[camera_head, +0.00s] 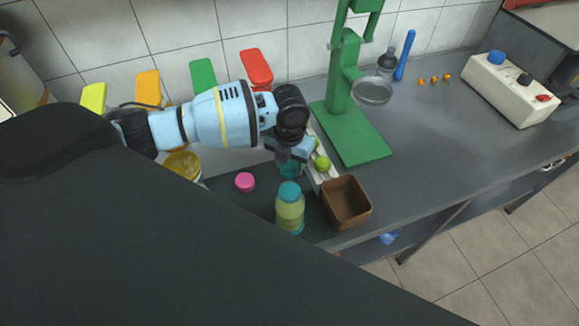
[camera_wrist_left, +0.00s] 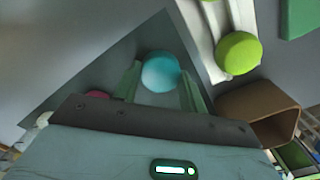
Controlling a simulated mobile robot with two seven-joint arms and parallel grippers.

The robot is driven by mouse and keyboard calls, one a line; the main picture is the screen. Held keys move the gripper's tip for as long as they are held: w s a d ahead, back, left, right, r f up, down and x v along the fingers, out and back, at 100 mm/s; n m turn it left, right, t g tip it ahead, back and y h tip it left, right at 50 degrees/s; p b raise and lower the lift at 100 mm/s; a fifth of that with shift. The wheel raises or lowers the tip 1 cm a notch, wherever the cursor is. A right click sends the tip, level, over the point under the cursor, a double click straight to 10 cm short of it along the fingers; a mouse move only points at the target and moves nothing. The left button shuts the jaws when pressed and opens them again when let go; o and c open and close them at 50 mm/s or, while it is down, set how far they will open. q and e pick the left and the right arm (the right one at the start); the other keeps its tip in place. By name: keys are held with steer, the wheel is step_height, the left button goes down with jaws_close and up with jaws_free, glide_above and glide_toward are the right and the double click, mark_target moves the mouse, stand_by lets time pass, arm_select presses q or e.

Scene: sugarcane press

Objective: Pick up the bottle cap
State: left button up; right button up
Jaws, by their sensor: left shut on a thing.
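My left gripper (camera_head: 290,160) points down over the counter, behind the bottle. In the left wrist view its two fingers (camera_wrist_left: 160,85) are shut on a round teal bottle cap (camera_wrist_left: 160,72), whose teal colour also shows below the gripper in the head view (camera_head: 290,171). I cannot tell whether this cap touches the counter. A bottle (camera_head: 290,212) with yellow-green contents stands upright in front, with a teal top of its own. A pink cap (camera_head: 245,182) lies on the counter to the left; its edge shows in the left wrist view (camera_wrist_left: 97,94). My right gripper is not in view.
A brown open box (camera_head: 347,202) stands right of the bottle, near the counter's front edge. Green limes (camera_head: 322,163) lie in a pale tray just behind it. A green press (camera_head: 350,130) stands further back. The counter to its right is mostly clear.

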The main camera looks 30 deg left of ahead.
mark_target(289, 166)
arm_select(q)
steer(key=shift+r, duration=0.1)
step_height(289, 166, up, 10)
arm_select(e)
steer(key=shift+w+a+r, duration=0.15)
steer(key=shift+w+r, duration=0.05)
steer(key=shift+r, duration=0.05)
